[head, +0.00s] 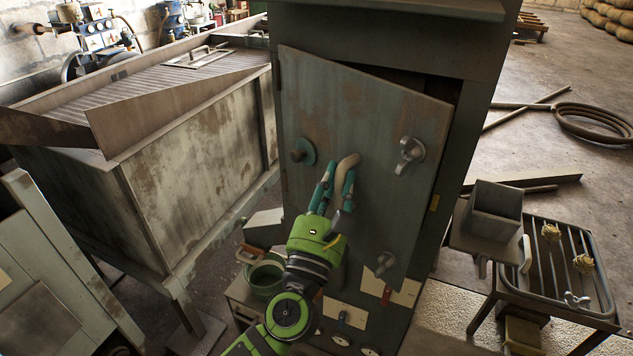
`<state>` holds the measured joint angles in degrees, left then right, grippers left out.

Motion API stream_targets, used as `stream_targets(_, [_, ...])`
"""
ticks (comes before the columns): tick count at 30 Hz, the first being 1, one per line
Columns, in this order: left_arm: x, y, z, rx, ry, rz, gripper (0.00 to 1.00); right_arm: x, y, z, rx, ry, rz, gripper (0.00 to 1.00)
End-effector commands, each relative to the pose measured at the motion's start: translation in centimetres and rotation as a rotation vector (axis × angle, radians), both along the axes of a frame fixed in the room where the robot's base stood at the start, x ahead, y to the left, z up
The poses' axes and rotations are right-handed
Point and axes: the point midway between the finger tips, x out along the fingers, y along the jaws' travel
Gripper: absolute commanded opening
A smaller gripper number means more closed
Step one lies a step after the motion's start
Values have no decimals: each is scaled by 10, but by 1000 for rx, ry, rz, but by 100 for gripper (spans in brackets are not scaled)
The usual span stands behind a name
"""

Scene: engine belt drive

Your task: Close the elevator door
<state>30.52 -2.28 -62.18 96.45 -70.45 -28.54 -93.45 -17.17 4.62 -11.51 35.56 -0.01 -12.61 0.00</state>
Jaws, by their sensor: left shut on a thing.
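The grey metal door (365,110) is on the front of a tall cabinet (390,40) in the middle of the head view. It stands ajar: a dark gap shows along its top right, and its face is at an angle to the cabinet front. A pale curved handle (348,160) sticks out from the middle of the door. My left gripper (335,188) is at this handle, its teal fingers either side and shut on it. The lower part of the handle is hidden by the fingers. My right gripper is not in view.
Wing-shaped knobs (409,155) and a round knob (302,150) stick out from the door. A large metal bin (190,150) stands close on the left. A rack with wire bars (565,265) stands at lower right. A green bucket (265,278) is below.

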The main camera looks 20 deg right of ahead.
Motion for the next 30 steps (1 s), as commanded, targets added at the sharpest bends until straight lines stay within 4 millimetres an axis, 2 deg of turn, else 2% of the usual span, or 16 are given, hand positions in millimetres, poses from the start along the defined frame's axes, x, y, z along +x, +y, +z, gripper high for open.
stream_targets(7, [0, -14, 1, 0, -5, 49, 0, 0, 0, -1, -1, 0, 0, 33])
stream_targets(20, [1, -14, 1, 2, -7, 57, 0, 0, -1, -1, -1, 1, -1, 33])
stream_targets(21, [1, -14, 1, 2, -7, 57, 34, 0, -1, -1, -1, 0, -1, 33])
stream_targets(22, [1, -14, 1, 2, -7, 57, 37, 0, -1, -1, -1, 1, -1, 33])
stream_targets(30, [2, -14, 1, 0, -4, 59, 37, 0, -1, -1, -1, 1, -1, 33])
